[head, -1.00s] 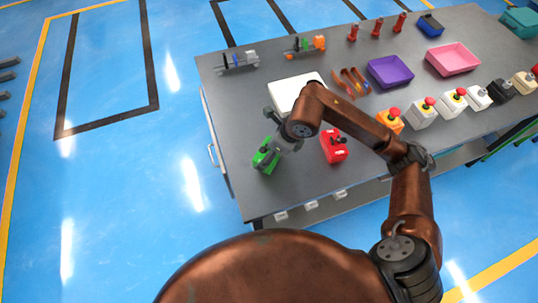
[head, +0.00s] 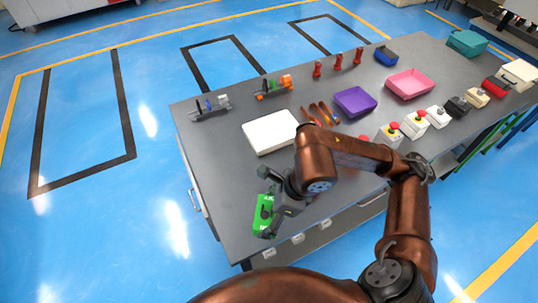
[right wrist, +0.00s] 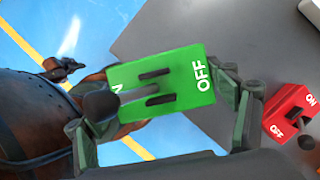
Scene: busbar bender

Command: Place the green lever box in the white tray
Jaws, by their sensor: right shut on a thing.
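The green lever box (head: 264,214) is in the fingers of my right gripper (head: 277,203) near the table's front left corner in the head view. In the right wrist view the green lever box (right wrist: 165,85) sits between both fingers of the right gripper (right wrist: 165,100), its ON/OFF face and lever towards the camera. The floor shows behind it there. The white tray (head: 270,132) lies on the table beyond the gripper and is empty where visible. My left gripper does not show.
A red lever box (right wrist: 289,114) stands near the gripper in the wrist view; my arm mostly hides it in the head view. A purple tray (head: 355,101) and a pink tray (head: 409,84) lie further right. Emergency-stop boxes (head: 389,136) line the front edge.

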